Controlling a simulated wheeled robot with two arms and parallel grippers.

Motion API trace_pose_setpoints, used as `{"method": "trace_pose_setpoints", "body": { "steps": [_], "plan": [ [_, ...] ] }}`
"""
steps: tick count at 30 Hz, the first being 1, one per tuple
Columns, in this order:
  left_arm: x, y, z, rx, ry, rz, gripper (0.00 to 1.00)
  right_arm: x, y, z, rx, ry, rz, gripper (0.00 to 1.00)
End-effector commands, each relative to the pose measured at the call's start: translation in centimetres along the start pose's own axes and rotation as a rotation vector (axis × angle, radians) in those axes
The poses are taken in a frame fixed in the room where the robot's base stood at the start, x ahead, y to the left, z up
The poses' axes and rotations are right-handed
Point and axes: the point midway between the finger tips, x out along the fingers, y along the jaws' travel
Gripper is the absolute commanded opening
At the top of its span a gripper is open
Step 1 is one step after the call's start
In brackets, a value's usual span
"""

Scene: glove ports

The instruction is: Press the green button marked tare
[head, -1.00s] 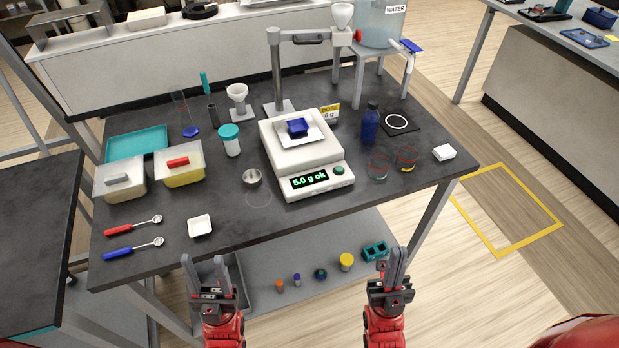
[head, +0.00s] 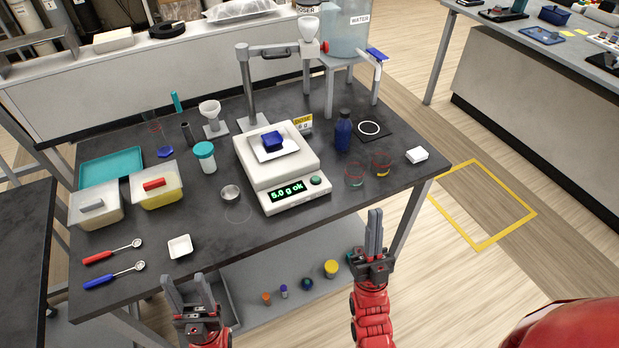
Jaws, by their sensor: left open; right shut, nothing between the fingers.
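A white scale (head: 263,172) stands in the middle of the dark table. Its display (head: 287,191) reads "5.0 g ok" in green. A green button (head: 316,181) sits right of the display on the scale's front; any marking on it is too small to read. A blue block (head: 272,141) lies on a white square dish on the scale pan. My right gripper (head: 374,214) is shut and empty, in front of the table's front edge, below and right of the button. My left gripper (head: 186,278) is open and empty, in front of the table at lower left.
Two glass cups (head: 380,163) stand right of the scale, near a blue bottle (head: 343,131) and a white block (head: 416,155). A metal stand arm (head: 262,49) rises behind the scale. A small metal cup (head: 229,192) is left of it. The table front before the scale is clear.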

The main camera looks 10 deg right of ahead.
Motion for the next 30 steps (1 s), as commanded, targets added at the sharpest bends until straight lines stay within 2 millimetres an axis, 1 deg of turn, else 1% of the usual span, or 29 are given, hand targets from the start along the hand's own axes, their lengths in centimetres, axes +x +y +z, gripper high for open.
{"method": "trace_pose_setpoints", "body": {
  "steps": [1,5,6,8,9,13,16,18,21,24,27,30],
  "plan": [
    [1.0,-0.1,-0.2,0.000,0.000,0.000,0.50,1.7,0.8,1.6,0.044,-0.053,0.028,0.00],
    [2.2,-0.1,-0.4,0.000,0.000,0.000,0.50,4.2,3.3,7.2,0.192,-0.221,0.132,0.00],
    [2.6,-0.1,-0.5,0.000,0.000,0.000,0.50,4.9,4.0,8.9,0.244,-0.273,0.170,0.00],
    [3.3,-0.2,-0.6,0.000,0.000,0.000,0.50,5.8,5.1,11.5,0.328,-0.350,0.235,0.00],
    [3.7,-0.2,-0.6,0.000,0.000,0.000,0.50,6.3,5.8,13.3,0.386,-0.402,0.281,0.00],
    [5.1,-0.2,-0.9,0.000,0.000,0.000,0.50,7.3,7.5,18.6,0.578,-0.563,0.446,0.00],
    [6.2,-0.3,-1.0,0.000,0.000,0.000,0.50,7.8,8.1,22.1,0.729,-0.671,0.584,0.00],
    [6.9,-0.3,-1.2,0.000,0.000,0.000,0.50,7.7,8.2,24.2,0.833,-0.748,0.690,0.00],
    [8.0,-0.4,-1.3,0.000,0.000,0.000,0.50,7.7,7.8,26.8,0.976,-0.848,0.844,0.00],
    [9.0,-0.4,-1.5,0.000,0.000,0.000,0.50,7.5,7.0,28.6,1.108,-0.944,1.009,0.00],
    [10.1,-0.5,-1.7,0.000,0.000,0.000,0.50,7.3,5.6,29.7,1.224,-1.038,1.181,0.00],
    [11.1,-0.6,-1.9,0.000,0.000,0.000,0.50,7.2,4.0,30.0,1.319,-1.125,1.361,0.00]
  ]
}}
